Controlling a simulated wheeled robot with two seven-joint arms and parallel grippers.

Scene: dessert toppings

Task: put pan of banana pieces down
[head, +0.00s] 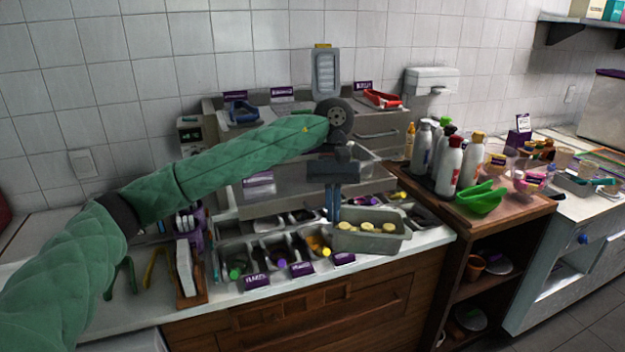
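A grey pan (371,241) holds several pale yellow banana pieces (365,228). It sits at the front right of the row of topping pans, near the counter's front edge. My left gripper (333,216) points down at the pan's left end, and its fingers appear close together on the rim there. The pan looks level, and I cannot tell whether its bottom touches the counter. My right gripper is not in view.
Topping pans (278,248) with purple labels and coloured-handled utensils line the counter to the left. Several bottles (449,166) and a green scoop (482,198) stand on the wooden cart at right. Metal drawers (380,133) stand behind.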

